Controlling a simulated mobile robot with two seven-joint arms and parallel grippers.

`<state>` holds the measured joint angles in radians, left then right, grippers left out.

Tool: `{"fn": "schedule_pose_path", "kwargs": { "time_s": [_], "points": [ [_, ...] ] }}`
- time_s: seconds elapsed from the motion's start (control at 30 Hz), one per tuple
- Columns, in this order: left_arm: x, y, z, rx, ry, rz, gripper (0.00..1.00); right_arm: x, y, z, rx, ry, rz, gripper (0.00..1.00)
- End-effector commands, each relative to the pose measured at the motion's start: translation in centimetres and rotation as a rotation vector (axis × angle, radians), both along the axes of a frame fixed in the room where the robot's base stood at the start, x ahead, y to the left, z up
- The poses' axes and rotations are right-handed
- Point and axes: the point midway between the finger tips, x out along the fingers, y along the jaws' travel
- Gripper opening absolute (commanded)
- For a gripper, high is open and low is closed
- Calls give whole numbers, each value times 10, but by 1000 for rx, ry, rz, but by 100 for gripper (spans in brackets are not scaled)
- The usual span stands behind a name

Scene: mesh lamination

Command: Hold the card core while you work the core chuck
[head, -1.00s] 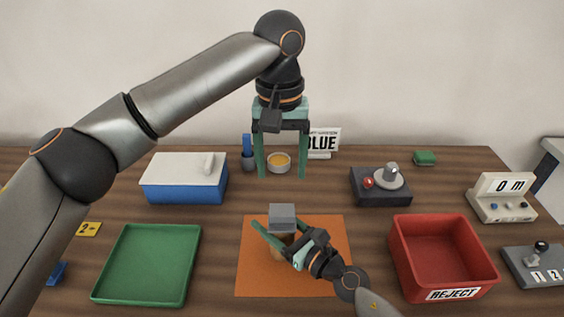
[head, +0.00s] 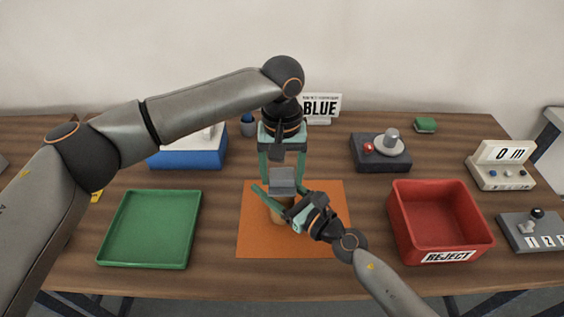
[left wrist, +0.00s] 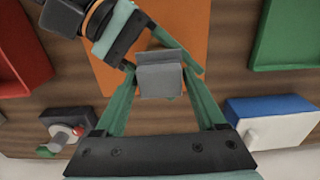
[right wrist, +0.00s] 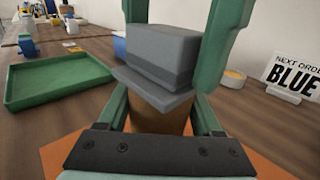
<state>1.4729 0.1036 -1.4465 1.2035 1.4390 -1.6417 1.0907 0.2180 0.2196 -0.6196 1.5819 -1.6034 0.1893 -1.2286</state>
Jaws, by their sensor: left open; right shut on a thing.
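The card core (head: 278,216) is a brown cylinder standing on the orange mat (head: 325,235). The grey core chuck (head: 282,177), a block with a wider flange, sits on top of the core; it also shows in the left wrist view (left wrist: 160,78) and the right wrist view (right wrist: 165,55). My right gripper (head: 272,208) is shut on the core below the chuck, and the core shows between its fingers in the right wrist view (right wrist: 160,119). My left gripper (head: 283,180) points down from above, open, its fingers on either side of the chuck. Contact with the chuck is unclear.
A green tray (head: 190,258) lies left of the mat; a red REJECT bin (head: 440,240) stands right. Behind are a blue box with a white lid (head: 187,160), a BLUE sign (head: 320,108) and a dark device with a red button (head: 383,158). Bare table separates them.

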Motion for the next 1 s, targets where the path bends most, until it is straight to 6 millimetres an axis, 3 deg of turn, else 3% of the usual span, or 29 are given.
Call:
{"fn": "schedule_pose_path", "kwargs": {
  "time_s": [0.27,0.9,1.0],
  "points": [
    [0,0,-1,0,0,0,71,0,0,0,0,0,0,0],
    [0,0,-1,0,-1,0,0,0,0,0,0,0,0,0],
    [0,0,-1,0,-1,0,0,0,0,0,0,0,0,0]
  ]
}}
